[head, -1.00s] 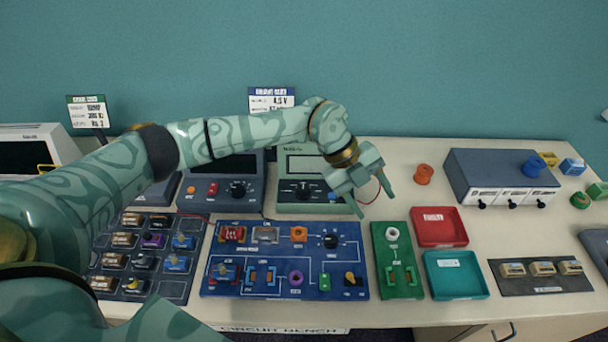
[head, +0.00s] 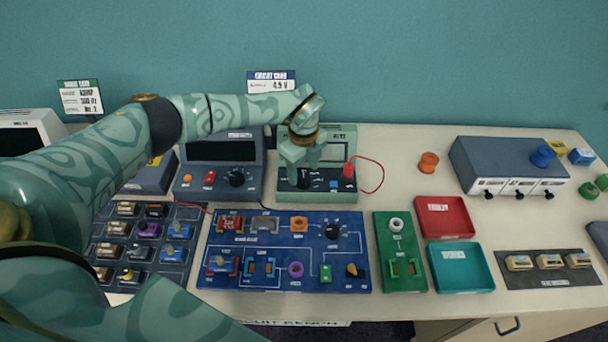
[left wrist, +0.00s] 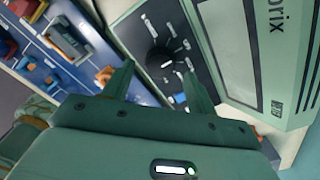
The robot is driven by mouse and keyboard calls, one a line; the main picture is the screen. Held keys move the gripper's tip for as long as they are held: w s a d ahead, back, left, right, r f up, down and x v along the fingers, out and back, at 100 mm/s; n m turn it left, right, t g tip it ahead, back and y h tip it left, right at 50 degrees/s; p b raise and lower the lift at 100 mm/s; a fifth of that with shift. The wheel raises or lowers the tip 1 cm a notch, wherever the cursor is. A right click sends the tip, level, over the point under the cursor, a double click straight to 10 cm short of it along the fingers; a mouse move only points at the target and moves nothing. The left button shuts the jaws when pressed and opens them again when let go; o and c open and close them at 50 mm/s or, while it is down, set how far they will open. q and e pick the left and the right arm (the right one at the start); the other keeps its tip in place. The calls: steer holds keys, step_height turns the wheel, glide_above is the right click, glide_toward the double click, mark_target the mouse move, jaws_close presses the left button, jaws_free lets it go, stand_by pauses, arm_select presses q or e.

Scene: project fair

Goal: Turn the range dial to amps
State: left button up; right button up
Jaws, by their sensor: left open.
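The green multimeter (head: 346,192) stands at the back middle of the bench, partly covered by my left gripper in the head view. Its black range dial (left wrist: 160,60) shows in the left wrist view, ringed by small white labels too small to read. The dial also shows under the fingers in the head view (head: 304,183). My left gripper (head: 302,168) is over the meter's front panel, fingers pointing down. In the left wrist view its two fingers (left wrist: 158,82) are apart, with the dial just beyond and between their tips. My right gripper is not in view.
A red plug (head: 349,170) with a looping red lead stands at the meter's right side. A grey power supply (head: 218,180) with a black knob is on the left. The blue circuit board (head: 340,270) lies in front.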

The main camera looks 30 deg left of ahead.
mark_target(304, 181)
arm_select(q)
steer(key=shift+f, duration=1.2)
steer(key=c, duration=1)
